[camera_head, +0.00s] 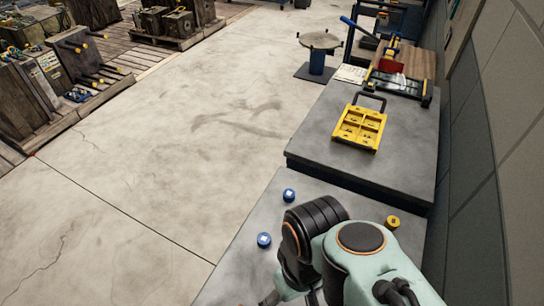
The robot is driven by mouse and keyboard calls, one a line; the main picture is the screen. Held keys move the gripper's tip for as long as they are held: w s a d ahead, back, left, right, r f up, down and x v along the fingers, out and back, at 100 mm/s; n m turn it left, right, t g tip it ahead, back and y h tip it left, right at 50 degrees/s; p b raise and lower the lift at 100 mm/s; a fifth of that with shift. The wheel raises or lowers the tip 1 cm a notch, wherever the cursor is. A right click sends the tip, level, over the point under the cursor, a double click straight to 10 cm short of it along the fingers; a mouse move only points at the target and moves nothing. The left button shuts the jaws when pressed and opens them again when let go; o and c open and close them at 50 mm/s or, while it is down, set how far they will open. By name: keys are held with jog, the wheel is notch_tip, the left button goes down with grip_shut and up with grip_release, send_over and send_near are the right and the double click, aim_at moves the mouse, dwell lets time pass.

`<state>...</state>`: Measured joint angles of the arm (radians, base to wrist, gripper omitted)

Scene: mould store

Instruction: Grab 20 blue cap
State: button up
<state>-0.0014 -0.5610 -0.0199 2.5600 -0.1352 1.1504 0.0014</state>
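Two blue caps lie apart on the near grey table (240,275). One blue cap (289,199) is close to the table's far end, just left of my arm. The other blue cap (264,243) is nearer, by the table's left edge. Each has a pale mark on top, too small to read, so I cannot tell which is the 20 cap. My arm covers the middle and right of the table and may hide other things there. My gripper's fingertips do not show; the arm runs out at the bottom edge.
A yellow cap (392,223) lies right of my arm. A yellow compartmented tray (344,145) with a dark handle sits on the farther, raised grey table (310,140). A wall (490,230) bounds the right. Open concrete floor (150,150) lies left, with loaded pallets beyond.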

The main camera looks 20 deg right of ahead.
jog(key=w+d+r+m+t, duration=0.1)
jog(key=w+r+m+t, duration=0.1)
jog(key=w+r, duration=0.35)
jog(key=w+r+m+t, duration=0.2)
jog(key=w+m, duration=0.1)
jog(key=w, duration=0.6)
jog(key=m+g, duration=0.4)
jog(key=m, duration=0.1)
send_over(289, 193)
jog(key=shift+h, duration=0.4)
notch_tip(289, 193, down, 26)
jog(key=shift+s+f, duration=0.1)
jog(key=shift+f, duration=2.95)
